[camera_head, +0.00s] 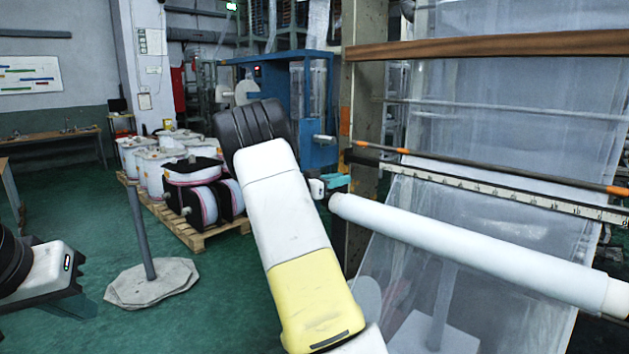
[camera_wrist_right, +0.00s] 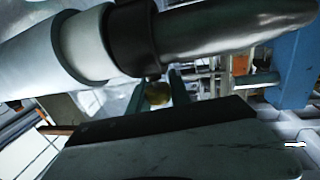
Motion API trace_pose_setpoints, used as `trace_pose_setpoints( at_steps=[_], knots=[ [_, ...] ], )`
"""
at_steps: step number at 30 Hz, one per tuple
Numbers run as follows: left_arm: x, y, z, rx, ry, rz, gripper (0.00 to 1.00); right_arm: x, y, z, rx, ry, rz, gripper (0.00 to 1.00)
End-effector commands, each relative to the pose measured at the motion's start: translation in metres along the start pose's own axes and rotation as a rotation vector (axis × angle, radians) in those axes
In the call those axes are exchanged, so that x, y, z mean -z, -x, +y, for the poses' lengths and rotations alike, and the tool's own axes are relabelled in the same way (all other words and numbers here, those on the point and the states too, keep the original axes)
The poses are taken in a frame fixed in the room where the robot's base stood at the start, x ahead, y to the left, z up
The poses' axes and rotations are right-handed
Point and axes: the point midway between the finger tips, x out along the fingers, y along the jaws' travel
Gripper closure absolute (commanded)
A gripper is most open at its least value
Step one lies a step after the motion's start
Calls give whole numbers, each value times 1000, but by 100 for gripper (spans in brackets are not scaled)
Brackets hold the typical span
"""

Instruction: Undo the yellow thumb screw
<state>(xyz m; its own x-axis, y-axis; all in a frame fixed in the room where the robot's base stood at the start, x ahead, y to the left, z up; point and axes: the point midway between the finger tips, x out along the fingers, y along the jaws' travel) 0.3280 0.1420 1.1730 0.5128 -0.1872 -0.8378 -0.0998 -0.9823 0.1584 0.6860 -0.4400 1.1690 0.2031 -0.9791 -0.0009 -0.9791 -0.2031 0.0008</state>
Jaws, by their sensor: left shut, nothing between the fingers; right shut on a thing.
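The yellow thumb screw (camera_wrist_right: 158,93) shows in the right wrist view between the two teal fingers of my right gripper (camera_wrist_right: 157,90), just below a dark collar (camera_wrist_right: 132,38) on a roll shaft. The gripper is shut on it. In the head view my right arm hides the screw; the teal fingers (camera_head: 337,182) show beside the near left end of the white film roll (camera_head: 470,250). My left gripper (camera_head: 75,302) is at the lower left of the head view, empty and far from the roll; its fingertips are hard to make out.
A grey post on a base (camera_head: 150,283) stands on the green floor between my arms. A pallet (camera_head: 195,232) with several film reels is behind it. A ruled bar (camera_head: 490,190) and hanging clear film are above and behind the roll.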

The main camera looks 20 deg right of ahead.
Motion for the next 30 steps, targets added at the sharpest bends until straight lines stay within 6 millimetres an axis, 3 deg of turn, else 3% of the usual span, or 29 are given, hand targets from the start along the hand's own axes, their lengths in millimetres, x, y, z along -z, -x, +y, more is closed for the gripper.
trace_pose_setpoints(
  at_steps=[18, 30],
  knots=[
    [0, 0, 0, 0, 0, 0, 100, -1, 3, -12, 531, -2, -5, 100],
    [0, 0, 0, 0, 0, 0, 100, 0, 7, -18, 693, -1, -1, 100]
  ],
)
